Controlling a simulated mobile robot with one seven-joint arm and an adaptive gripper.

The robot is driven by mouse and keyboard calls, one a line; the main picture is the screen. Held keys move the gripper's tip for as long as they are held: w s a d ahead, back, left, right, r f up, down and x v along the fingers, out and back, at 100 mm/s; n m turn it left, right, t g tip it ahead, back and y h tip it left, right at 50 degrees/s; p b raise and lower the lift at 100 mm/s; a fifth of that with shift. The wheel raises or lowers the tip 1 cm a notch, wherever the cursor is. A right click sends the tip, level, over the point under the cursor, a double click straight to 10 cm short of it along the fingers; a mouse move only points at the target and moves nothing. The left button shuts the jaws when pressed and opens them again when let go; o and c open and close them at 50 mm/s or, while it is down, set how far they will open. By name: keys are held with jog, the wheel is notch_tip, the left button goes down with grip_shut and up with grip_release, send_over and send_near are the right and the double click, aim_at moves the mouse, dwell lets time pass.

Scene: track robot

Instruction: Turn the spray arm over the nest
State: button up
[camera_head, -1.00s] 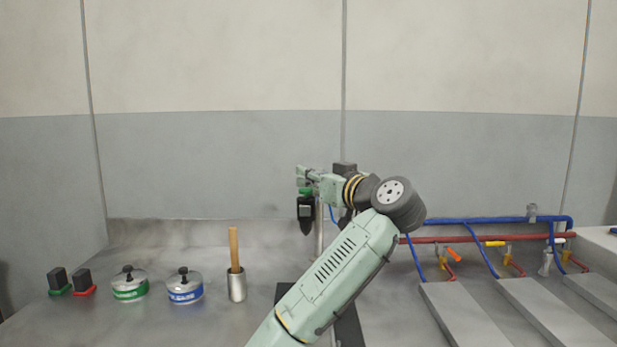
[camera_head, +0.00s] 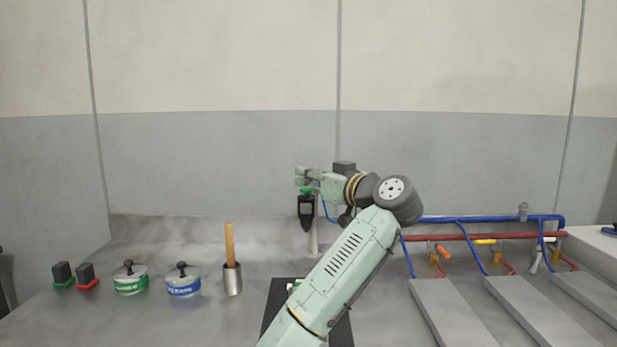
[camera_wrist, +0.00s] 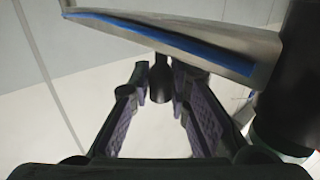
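The spray arm's upright post (camera_head: 313,242) stands behind my arm, with a black nozzle (camera_head: 306,211) hanging near its top below a green ring. My gripper (camera_head: 302,179) is at the top of it. In the wrist view, the spray arm's metal bar with a blue strip (camera_wrist: 170,42) crosses above my fingers. A dark plate (camera_head: 277,302) lies below, partly hidden by my arm. I cannot tell for certain whether it is the nest.
Left on the metal bench are two dark blocks, a green-banded pot (camera_head: 130,280), a blue-banded pot (camera_head: 183,281) and a metal cup (camera_head: 232,279) with a wooden stick. At right are blue and red pipes (camera_head: 490,220) with valves above grey slabs (camera_head: 445,308).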

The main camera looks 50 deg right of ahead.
jog(key=shift+o, duration=1.3)
jog(key=shift+s+d, duration=0.2)
jog(key=shift+o, duration=0.8)
jog(key=shift+w+a, duration=0.1)
jog(key=s+a, duration=0.2)
jog(key=s, duration=1)
jog(key=shift+d, duration=0.1)
